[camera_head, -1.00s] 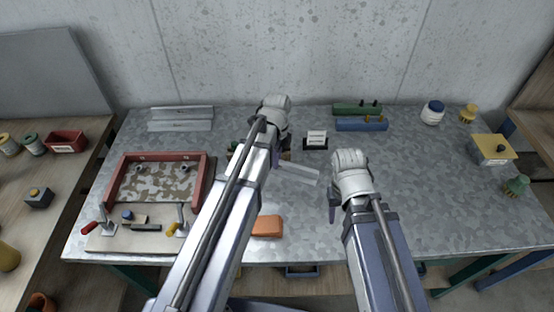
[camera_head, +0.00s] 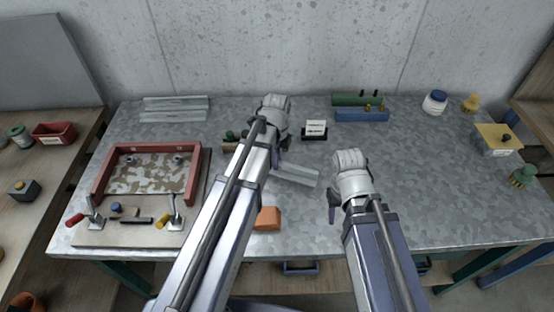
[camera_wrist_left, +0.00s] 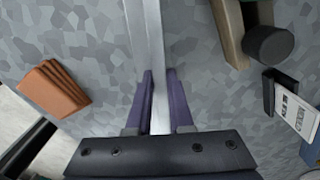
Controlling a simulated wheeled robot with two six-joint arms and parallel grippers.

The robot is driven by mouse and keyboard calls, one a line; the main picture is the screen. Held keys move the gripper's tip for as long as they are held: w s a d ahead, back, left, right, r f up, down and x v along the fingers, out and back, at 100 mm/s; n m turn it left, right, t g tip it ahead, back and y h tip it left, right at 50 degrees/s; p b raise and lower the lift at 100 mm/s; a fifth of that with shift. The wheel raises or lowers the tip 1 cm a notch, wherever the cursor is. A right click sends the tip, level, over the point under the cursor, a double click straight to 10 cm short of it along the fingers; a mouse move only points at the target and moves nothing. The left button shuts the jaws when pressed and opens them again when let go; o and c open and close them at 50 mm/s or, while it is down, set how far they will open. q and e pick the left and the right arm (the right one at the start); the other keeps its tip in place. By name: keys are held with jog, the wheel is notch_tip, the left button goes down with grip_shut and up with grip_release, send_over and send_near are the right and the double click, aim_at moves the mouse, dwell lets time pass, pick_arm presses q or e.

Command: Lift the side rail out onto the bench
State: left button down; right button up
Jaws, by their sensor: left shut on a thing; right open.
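The side rail (camera_head: 295,174) is a long, pale grey metal strip above the middle of the bench (camera_head: 420,200). My left gripper (camera_head: 277,160) is shut on it. In the left wrist view the rail (camera_wrist_left: 147,40) runs between the two purple fingers of the left gripper (camera_wrist_left: 159,80). Whether the rail touches the bench top is hard to tell. Part of it is hidden by my left arm. My right gripper (camera_head: 335,205) is open and empty over the bench, to the right of the rail and nearer the front.
A red-walled frame (camera_head: 103,180) with a speckled floor and clamps stands at the left. An orange block (camera_head: 267,218) lies in front of the rail, a label stand (camera_head: 315,130) behind it. Two metal angles (camera_head: 173,117) lie at the back left. The right-centre bench is clear.

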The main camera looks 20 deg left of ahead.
pick_arm(q)
jog(key=shift+f+b, duration=0.3)
jog(key=shift+f, duration=0.3)
pick_arm(e)
jog(key=shift+f, duration=0.6)
pick_arm(q)
jog(key=shift+f+b, duration=0.6)
pick_arm(e)
jog(key=shift+f, duration=0.6)
pick_arm(q)
jog(key=c, duration=0.7)
grip_release()
pick_arm(e)
jog(key=shift+r, duration=0.1)
pick_arm(q)
jog(key=shift+r, duration=0.15)
notch_tip(320, 180, up, 8)
jog(key=p, duration=0.8)
pick_arm(e)
notch_tip(320, 180, up, 8)
